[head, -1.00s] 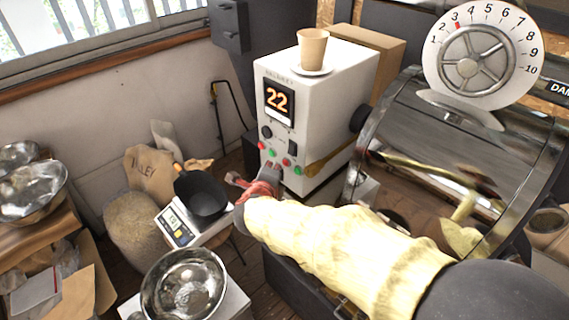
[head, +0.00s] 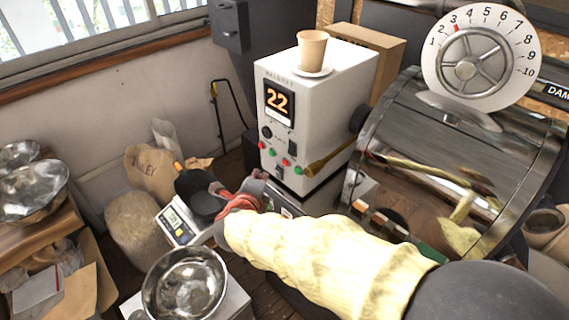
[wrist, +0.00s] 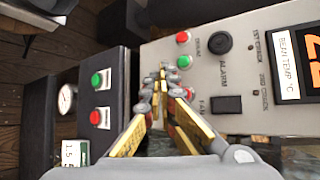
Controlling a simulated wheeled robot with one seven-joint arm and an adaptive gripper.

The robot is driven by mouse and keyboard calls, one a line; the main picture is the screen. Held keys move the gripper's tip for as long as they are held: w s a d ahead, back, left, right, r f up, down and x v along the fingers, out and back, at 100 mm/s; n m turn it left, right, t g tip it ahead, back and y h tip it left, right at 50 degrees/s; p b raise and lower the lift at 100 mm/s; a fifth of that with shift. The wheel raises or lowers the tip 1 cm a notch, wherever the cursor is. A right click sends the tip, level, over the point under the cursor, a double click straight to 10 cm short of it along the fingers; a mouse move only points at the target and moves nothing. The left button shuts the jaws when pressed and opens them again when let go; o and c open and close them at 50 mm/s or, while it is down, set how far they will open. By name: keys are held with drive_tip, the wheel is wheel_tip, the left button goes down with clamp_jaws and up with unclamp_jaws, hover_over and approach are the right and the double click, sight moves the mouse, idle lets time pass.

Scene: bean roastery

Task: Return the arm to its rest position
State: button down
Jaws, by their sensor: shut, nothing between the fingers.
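My gripper (head: 240,197) is at the end of my arm, which wears a cream cover. In the wrist view the fingers of my gripper (wrist: 162,72) come together at the tips with nothing held. Beyond the tips is the panel with red and green buttons (wrist: 183,62), a black knob and a black switch. I cannot tell the exact gap between the fingertips and the panel.
A paper cup (head: 312,47) stands on a saucer on the control box. A steel bowl (head: 185,284) is at the front. The scale (head: 177,224) stands left of my gripper.

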idle(0.4)
drive_tip(key=s+a+f+n+g+y, duration=0.4)
drive_tip(key=s+a+n+y, duration=0.25)
drive_tip(key=a+n, duration=0.4)
drive_tip(key=s+d+r+n+g, duration=0.1)
drive_tip(key=s+d+n+g, duration=0.25)
drive_tip(key=s+n, duration=0.5)
drive_tip(key=s+d+r+n+h, duration=0.1)
drive_tip(key=s+d+r+h, duration=0.1)
drive_tip(key=d, duration=1)
drive_tip(key=s+d+r+n+h, duration=0.1)
drive_tip(key=s+d+r, duration=0.4)
drive_tip(key=d, duration=0.7)
drive_tip(key=s+d+r+n+h, duration=0.1)
drive_tip(key=s+d+r+h, duration=0.2)
drive_tip(key=d, duration=1)
drive_tip(key=shift+s+r, duration=0.3)
drive_tip(key=shift+s, duration=0.95)
